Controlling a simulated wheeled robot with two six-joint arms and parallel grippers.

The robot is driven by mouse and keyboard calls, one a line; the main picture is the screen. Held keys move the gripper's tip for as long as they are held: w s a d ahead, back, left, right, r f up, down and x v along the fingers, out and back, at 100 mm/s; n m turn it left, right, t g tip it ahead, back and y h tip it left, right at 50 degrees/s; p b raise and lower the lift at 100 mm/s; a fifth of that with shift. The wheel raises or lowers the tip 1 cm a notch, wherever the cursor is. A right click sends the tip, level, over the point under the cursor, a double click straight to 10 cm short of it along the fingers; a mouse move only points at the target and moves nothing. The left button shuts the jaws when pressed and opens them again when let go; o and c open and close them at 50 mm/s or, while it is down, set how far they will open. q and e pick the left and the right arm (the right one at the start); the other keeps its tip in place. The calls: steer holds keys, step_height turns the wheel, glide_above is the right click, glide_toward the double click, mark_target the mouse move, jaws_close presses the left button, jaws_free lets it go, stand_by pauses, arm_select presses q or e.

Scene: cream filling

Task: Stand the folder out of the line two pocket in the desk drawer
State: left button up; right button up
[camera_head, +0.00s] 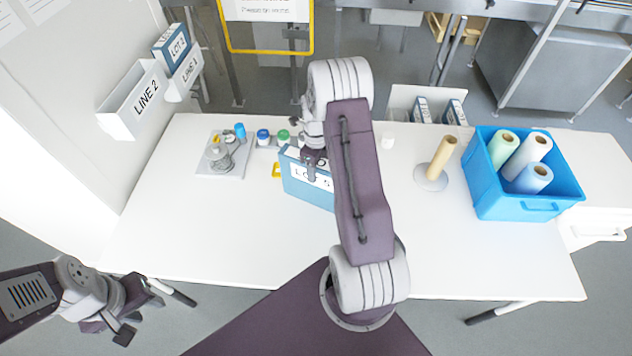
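A blue folder (297,181) with a white label reading LOT and a partly hidden number is upright over the middle of the table. My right gripper (313,168) is at its top edge and looks shut on it; my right arm hides the folder's right end. I cannot tell whether its base touches the table. The LINE 2 pocket (125,112) on the left wall looks empty. A white open-topped compartment (398,96) behind the table holds blue folders. A white unit with a handle (600,234) stands at the right. My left gripper (137,314) is open and empty at lower left.
The LINE 1 pocket (185,79) holds a LOT 2 folder (172,47). On the table are a grey plate (232,168) with fittings, small capped jars (263,136), a roll on a stand (441,158) and a blue crate (490,200) of rolls. The table's front is clear.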

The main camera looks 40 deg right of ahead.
jaws_close()
steer(key=shift+r, duration=0.15)
